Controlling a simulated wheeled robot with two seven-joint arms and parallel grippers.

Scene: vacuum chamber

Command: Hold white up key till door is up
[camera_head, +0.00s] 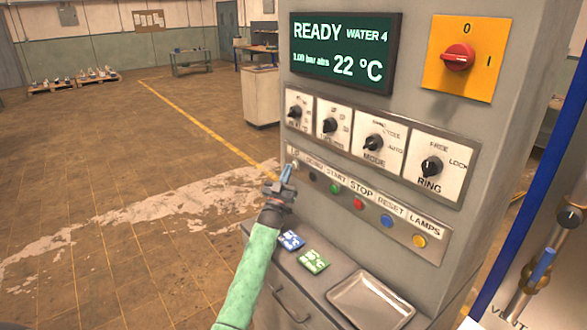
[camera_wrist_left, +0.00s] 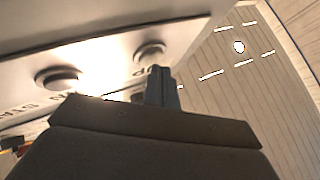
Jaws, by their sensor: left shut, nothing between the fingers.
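The white up key (camera_head: 295,163) is at the left end of the button row on the grey control cabinet, under the "UP" label, partly hidden by my gripper. My left gripper (camera_head: 287,173) is shut with nothing in it, its tips right at this key. In the left wrist view the shut fingers (camera_wrist_left: 162,85) point up just beside a round key (camera_wrist_left: 150,52); I cannot tell whether they touch it. A second round key (camera_wrist_left: 60,77) sits further left there. The door cannot be made out. My right gripper is not in view.
The panel display (camera_head: 342,53) reads READY, WATER 4, 22 °C. Green (camera_head: 335,188), red (camera_head: 359,203), blue (camera_head: 387,221) and yellow (camera_head: 419,241) buttons run rightward. Below lie a blue card (camera_head: 291,240), a green card (camera_head: 314,261) and a metal tray (camera_head: 370,303). Floor at left is open.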

